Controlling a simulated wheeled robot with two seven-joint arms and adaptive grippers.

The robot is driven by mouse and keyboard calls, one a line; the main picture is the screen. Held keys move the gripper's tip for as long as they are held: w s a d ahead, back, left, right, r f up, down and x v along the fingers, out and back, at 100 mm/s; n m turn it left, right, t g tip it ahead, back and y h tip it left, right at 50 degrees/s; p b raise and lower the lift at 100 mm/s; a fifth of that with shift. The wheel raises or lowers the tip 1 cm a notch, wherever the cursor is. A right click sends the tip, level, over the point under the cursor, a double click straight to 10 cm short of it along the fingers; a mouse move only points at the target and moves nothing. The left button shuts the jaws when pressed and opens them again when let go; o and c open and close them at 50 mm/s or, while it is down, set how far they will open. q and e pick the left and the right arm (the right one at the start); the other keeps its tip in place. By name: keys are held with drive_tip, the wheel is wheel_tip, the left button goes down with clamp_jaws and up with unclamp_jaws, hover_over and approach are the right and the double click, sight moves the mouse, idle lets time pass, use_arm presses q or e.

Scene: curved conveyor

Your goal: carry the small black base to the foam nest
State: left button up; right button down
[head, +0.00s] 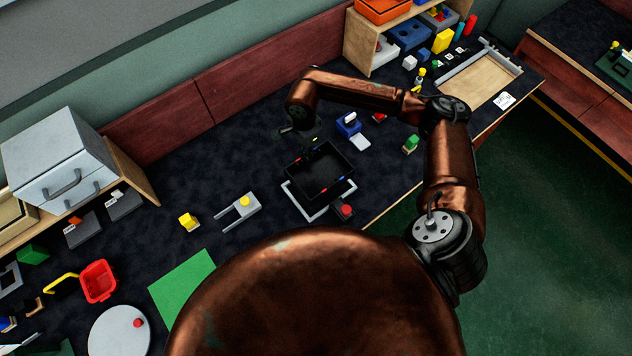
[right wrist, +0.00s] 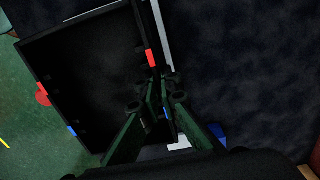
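The black base (head: 320,172) is a shallow open tray with small red and blue marks on its rim, at the middle of the table in the head view. It overlaps a light grey frame (head: 312,212). It also fills the left of the right wrist view (right wrist: 80,80). My right gripper (head: 299,131) is at the base's far left edge. In the right wrist view its dark green fingers (right wrist: 162,84) close in on the base's wall beside a red mark; the contact is dark. I cannot tell for sure which thing is the foam nest. My left gripper is out of view.
A framed beige tray (head: 481,80) is far right.

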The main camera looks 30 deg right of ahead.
wheel_tip(320, 180, down, 10)
drive_tip(key=shift+r, duration=0.15)
idle(0.3)
drive_tip(key=shift+f, duration=0.2)
drive_tip(key=c, duration=2.2)
unclamp_jaws()
drive_tip(key=shift+o, duration=0.2)
drive_tip(key=shift+r, duration=0.15)
drive_tip(key=shift+r, duration=0.3)
wheel_tip(320, 180, up, 12)
drive_tip(key=shift+w+f, duration=0.1)
drive_tip(key=shift+f, duration=0.1)
